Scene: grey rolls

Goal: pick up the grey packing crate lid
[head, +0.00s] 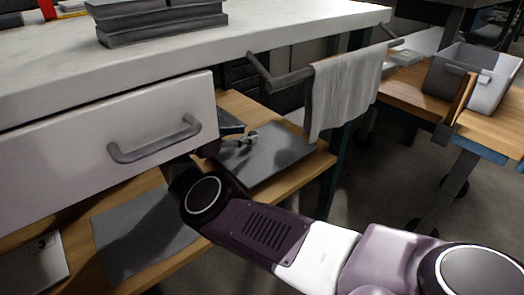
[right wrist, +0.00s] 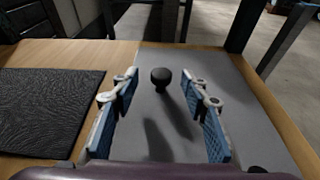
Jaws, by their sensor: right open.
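The grey packing crate lid (head: 275,160) is a flat grey panel lying on the wooden lower shelf, under the white worktop. In the right wrist view the lid (right wrist: 235,105) fills the middle and right, with a dark round knob (right wrist: 161,77) standing up from it. My right gripper (right wrist: 160,76) is open, its blue-padded fingers on either side of the knob in that view, with gaps between. I cannot tell how high the fingers are above the lid. In the head view the right gripper (head: 240,140) is partly hidden by the drawer and my arm. My left gripper is out of view.
A white drawer (head: 70,155) with a grey handle overhangs the shelf. A dark grey textured mat (right wrist: 45,108) lies left of the lid. A rail with a hanging towel (head: 342,92) is to the right. A grey bin (head: 485,85) stands on another table.

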